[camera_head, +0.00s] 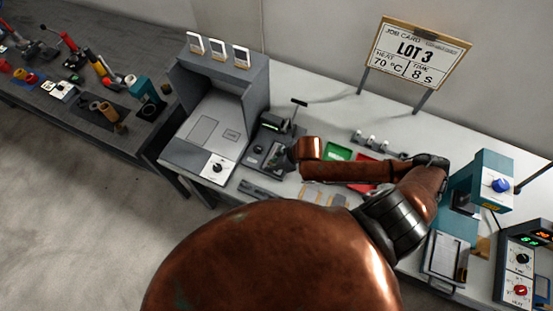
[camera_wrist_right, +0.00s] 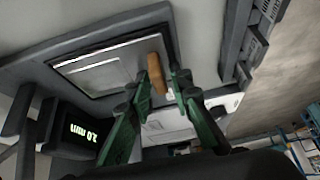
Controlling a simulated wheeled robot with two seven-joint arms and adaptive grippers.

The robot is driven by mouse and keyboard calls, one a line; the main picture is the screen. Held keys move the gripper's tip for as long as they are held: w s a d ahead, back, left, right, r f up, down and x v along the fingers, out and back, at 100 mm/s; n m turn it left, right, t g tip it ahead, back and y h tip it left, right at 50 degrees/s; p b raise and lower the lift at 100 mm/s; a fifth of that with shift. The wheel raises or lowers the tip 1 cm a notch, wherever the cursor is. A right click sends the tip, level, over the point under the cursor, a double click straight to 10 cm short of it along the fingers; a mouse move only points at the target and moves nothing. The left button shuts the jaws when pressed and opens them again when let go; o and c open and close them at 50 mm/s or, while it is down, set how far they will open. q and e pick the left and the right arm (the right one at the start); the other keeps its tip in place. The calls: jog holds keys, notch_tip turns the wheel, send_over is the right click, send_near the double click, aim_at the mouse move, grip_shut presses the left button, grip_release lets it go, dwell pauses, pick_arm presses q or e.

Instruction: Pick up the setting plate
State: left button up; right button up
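The gauge display (camera_wrist_right: 83,134) reads 2.0 mm upside down in the wrist view. My left gripper is not in view.
A grey box-like station (camera_head: 217,120) stands left of the gauge. Green (camera_head: 337,151) and red (camera_head: 362,169) trays lie behind my forearm. A teal press (camera_head: 482,180) and a control box (camera_head: 523,265) stand at the right. A job card (camera_head: 415,52) stands behind.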

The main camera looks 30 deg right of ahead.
grip_shut()
jog(key=shift+r, duration=0.1)
dwell(0.3)
